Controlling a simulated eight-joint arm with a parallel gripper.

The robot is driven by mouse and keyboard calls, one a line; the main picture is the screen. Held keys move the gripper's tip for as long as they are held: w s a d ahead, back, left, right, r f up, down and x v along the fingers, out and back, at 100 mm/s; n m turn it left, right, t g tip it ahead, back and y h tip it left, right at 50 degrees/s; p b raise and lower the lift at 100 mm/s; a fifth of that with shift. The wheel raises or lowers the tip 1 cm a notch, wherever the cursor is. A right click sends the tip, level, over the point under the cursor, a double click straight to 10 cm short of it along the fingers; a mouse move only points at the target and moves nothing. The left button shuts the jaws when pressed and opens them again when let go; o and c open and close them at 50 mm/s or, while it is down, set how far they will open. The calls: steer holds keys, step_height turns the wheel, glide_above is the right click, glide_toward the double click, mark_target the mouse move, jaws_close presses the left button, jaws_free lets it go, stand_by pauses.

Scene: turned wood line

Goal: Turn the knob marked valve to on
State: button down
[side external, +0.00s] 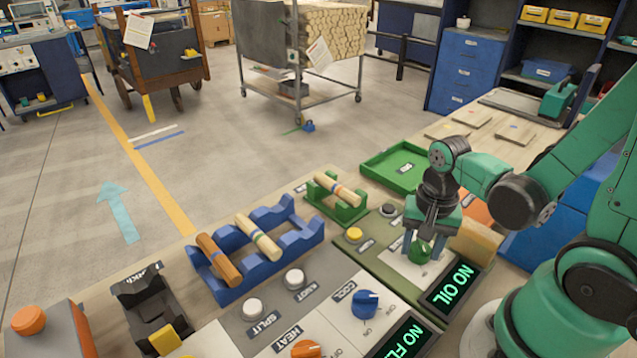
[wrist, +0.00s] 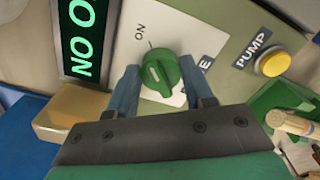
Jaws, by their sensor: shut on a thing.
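The valve knob is a round green knob (wrist: 158,75) with a raised grip bar and a small pale mark. It sits on a white plate (wrist: 139,45) with ON printed at its upper left in the wrist view. The plate's other lettering is mostly hidden by my gripper; only its end shows. My gripper (wrist: 160,82) is shut on the knob, one blue finger on each side. In the side view the green knob (side external: 420,254) shows below my gripper (side external: 422,243). The display (side external: 450,289) beside it reads NO OIL.
A yellow PUMP button (wrist: 272,63) is on the same green panel. A tan block (wrist: 70,113) lies near my gripper. The blue COOL knob (side external: 366,304), orange HEAT knob (side external: 306,348) and a green rack with a wooden piece (side external: 338,189) stand to the left in the side view.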

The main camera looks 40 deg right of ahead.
mark_target(422, 244)
steer(key=shift+c, duration=1.7)
jaws_free()
steer(key=shift+r, duration=0.15)
steer(key=shift+r, duration=2.7)
steer(key=w+a+r+n+t, duration=0.4)
steer(key=w+r+n+t, duration=0.2)
steer(key=n, duration=0.5)
steer(key=shift+w+a+r+n+t, duration=0.2)
steer(key=shift+w+a+n+t, duration=0.2)
steer(key=shift+w+t, duration=0.15)
